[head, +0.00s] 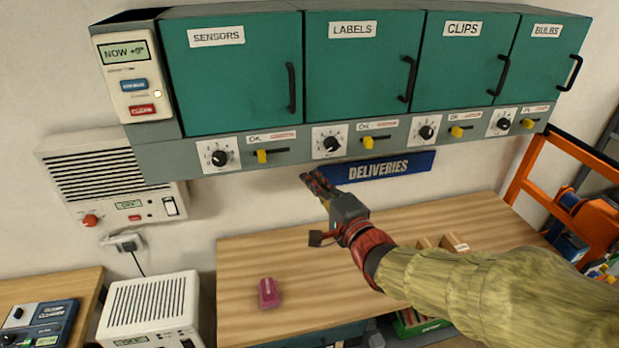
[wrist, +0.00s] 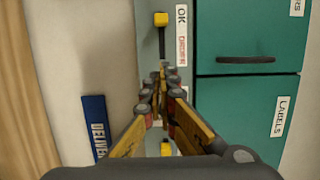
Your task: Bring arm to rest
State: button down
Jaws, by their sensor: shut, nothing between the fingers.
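My gripper (head: 318,187) is shut and empty in the head view. It is raised above the wooden table, in front of the wall just under the cabinet row. In the wrist view my gripper (wrist: 160,80) points at the control strip below the cabinet doors, with its fingertips together. My arm reaches in from the lower right of the head view. It hides part of the table.
Green cabinets (head: 231,75) marked SENSORS, LABELS, CLIPS and BULBS hang above, all shut. A blue DELIVERIES sign (head: 378,168) is on the wall. A pink object (head: 268,293) lies on the table (head: 240,265). An orange rack (head: 523,178) stands at right.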

jog(key=s+d+f+n+g+h+b, duration=0.1)
jog(key=s+d+f+n+g+h, duration=0.3)
jog(key=f, duration=0.4)
jog(key=s+d+f+n+g+h, duration=0.2)
jog(key=d+f+n+h, duration=0.15)
jog(key=d+f, duration=0.35)
jog(key=s+d+f+n+g+b, duration=0.1)
jog(key=s+d+f+b, duration=0.1)
jog(key=s, duration=0.5)
jog(key=s+d+f+n+g+h+b, duration=0.1)
jog(key=s+d+f+n+b, duration=0.1)
jog(key=s+d+b, duration=0.2)
jog(key=s+d+f+n+g+b, duration=0.1)
jog(key=s+b, duration=0.5)
jog(key=s, duration=0.6)
jog(key=d+f+g, duration=0.1)
jog(key=d, duration=0.1)
jog(key=shift+d+f, duration=0.15)
jog(key=shift+d, duration=0.2)
jog(key=shift+s+n+h, duration=0.1)
jog(key=shift+n+h, duration=0.15)
